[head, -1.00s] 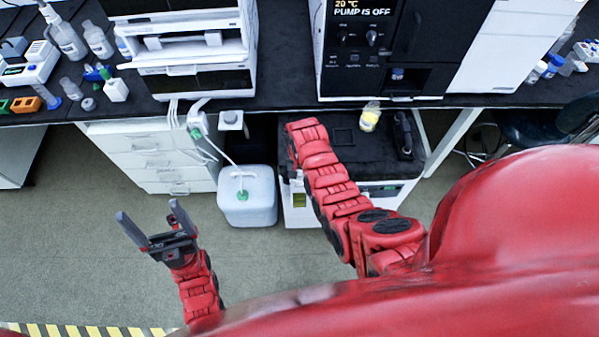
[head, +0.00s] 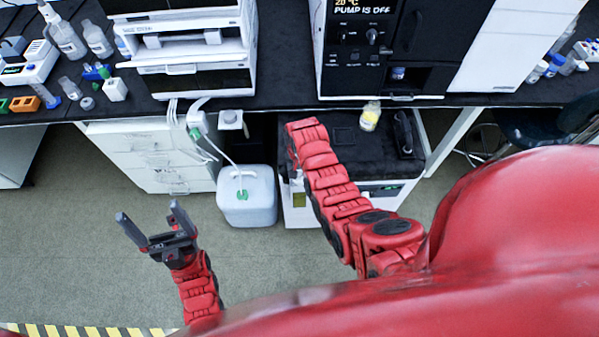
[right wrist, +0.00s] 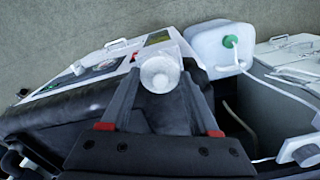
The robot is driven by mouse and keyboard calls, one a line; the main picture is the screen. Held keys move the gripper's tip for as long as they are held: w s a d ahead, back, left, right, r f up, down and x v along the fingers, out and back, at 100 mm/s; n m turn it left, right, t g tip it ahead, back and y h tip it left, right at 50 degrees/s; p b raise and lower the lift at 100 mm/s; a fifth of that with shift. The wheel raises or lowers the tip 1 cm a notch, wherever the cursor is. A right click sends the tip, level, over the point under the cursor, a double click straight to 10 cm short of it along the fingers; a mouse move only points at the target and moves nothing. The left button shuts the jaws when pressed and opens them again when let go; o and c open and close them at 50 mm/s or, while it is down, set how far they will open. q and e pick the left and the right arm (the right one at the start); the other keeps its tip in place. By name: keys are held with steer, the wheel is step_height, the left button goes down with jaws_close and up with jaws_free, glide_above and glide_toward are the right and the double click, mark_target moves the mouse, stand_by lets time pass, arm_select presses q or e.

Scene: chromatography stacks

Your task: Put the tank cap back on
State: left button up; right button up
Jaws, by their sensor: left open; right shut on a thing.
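The white tank (head: 247,207) stands on the floor between the drawer unit and the low cabinet. A green fitting (head: 242,194) with a thin tube is on its top. The tank also shows in the right wrist view (right wrist: 205,50), at upper right. There my right gripper (right wrist: 161,80) is shut on a pale, translucent round piece (right wrist: 158,74) that looks like a cap. It is held over the cabinet side, left of the tank in that view. The head view hides this gripper. My left gripper (head: 146,216) is open and empty above the floor, left of the tank.
The low cabinet (head: 300,212) has a black top with a yellow bottle (head: 370,117) on it. Drawers (head: 150,160) stand left of the tank, with tubes hanging beside them. The bench edge (head: 290,104) overhangs behind. Floor in front of the tank is clear.

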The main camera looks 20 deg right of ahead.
steer(key=o, duration=1.4)
steer(key=shift+o, duration=0.3)
steer(key=shift+r, duration=0.15)
steer(key=shift+r+p, duration=0.6)
steer(key=shift+r, duration=0.4)
steer(key=shift+r+p, duration=0.9)
steer(key=shift+r, duration=1.5)
steer(key=shift+c, duration=0.3)
jaws_close()
